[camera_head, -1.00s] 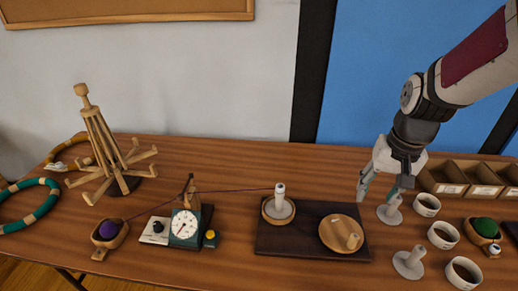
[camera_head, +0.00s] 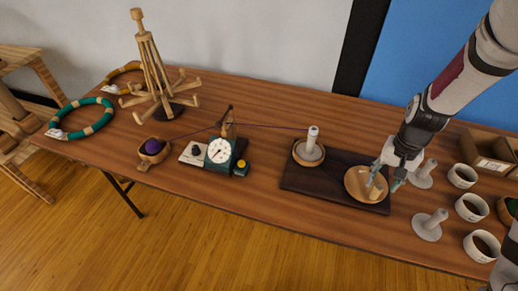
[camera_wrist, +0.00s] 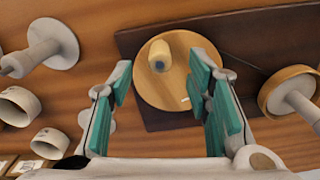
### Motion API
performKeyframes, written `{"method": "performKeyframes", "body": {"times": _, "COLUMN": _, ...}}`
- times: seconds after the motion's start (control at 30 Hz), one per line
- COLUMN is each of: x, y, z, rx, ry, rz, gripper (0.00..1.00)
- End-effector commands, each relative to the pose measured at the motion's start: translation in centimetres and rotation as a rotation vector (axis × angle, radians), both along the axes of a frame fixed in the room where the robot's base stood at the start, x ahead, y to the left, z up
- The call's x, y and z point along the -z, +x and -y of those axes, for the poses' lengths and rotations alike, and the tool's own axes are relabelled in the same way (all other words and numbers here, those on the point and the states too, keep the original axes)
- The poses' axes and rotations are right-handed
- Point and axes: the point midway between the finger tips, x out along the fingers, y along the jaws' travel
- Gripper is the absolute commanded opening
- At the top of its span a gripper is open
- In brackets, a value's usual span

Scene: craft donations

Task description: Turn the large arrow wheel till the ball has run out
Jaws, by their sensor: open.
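The large wheel (camera_head: 355,185) is a round wooden disc on a dark board (camera_head: 320,184); an upright peg (camera_wrist: 160,55) stands off-centre on it and a small pale mark shows on its face. My gripper (camera_head: 384,181) is open just above the wheel. In the wrist view its teal fingers (camera_wrist: 161,82) stand apart, with the peg between and slightly beyond them, apparently untouched. A purple yarn ball (camera_head: 153,147) sits in a wooden bowl (camera_head: 146,162) at the left. Its strand runs past a green dial counter (camera_head: 220,152) to a white spool (camera_head: 313,140) on a wooden base.
White posts on round feet (camera_head: 428,226) and several white cups (camera_head: 474,207) stand close right of the board. A wooden divided box (camera_head: 492,150) is behind them. A peg stand (camera_head: 152,70) and hoops (camera_head: 80,118) are at the left.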

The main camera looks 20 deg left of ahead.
Motion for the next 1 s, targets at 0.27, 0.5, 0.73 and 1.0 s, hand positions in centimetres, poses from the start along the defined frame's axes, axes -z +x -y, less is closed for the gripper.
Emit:
{"method": "performKeyframes", "body": {"times": 0.27, "x": 3.2, "y": 0.1, "z": 0.0, "rx": 0.0, "ry": 0.0, "rz": -0.001, "gripper": 0.45}}
{"method": "performKeyframes", "body": {"times": 0.5, "x": 5.1, "y": 0.0, "z": 0.0, "rx": 0.0, "ry": 0.0, "rz": -0.001, "gripper": 0.45}}
{"method": "performKeyframes", "body": {"times": 0.73, "x": 5.6, "y": 0.0, "z": 0.0, "rx": 0.0, "ry": 0.0, "rz": 0.001, "gripper": 0.45}}
{"method": "performKeyframes", "body": {"times": 1.0, "x": 5.6, "y": 0.0, "z": 0.0, "rx": 0.0, "ry": 0.0, "rz": 0.001, "gripper": 0.4}}
